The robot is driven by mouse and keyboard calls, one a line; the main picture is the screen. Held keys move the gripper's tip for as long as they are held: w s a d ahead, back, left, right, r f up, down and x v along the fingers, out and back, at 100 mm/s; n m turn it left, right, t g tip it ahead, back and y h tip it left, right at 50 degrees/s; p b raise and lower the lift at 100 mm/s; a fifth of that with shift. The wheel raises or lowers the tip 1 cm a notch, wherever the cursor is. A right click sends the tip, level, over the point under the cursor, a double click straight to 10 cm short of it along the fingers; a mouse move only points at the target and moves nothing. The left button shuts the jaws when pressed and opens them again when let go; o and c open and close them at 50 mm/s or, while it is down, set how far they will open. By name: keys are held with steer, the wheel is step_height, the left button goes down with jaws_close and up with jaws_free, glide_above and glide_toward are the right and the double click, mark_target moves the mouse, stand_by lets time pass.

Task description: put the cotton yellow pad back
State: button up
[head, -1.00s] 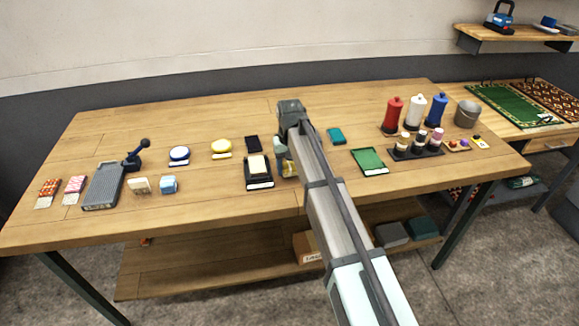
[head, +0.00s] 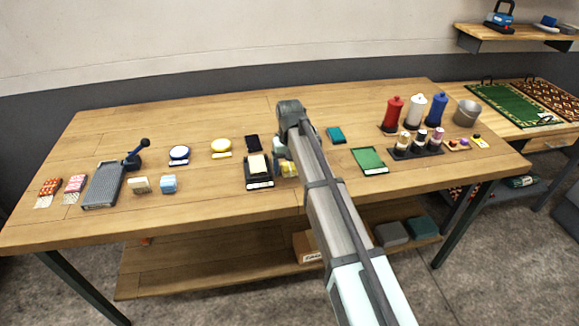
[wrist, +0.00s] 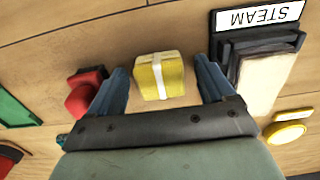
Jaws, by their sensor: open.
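The yellow pad (wrist: 158,77), a small block with a pale band around it, sits on the wooden table beside the black STEAM-labelled holder. In the head view the pad (head: 289,169) shows just right of that holder, partly behind my arm. My gripper (wrist: 162,88) is open, with one finger on each side of the pad and gaps to both. In the head view my gripper (head: 283,150) is mostly hidden by my own arm. The black holder (head: 260,186) carries a cream block; it also shows in the wrist view (wrist: 229,55), close to one finger.
A red object (wrist: 86,92) stands close to the other finger. A yellow round piece (head: 221,146) and a blue-rimmed one (head: 179,153) lie left. A green tray (head: 370,160) and several bottles stand right. The table (head: 225,205) is clear along its front.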

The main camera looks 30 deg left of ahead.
mark_target(290, 166)
step_height(290, 166, up, 12)
stand_by(0.6)
stand_by(0.4)
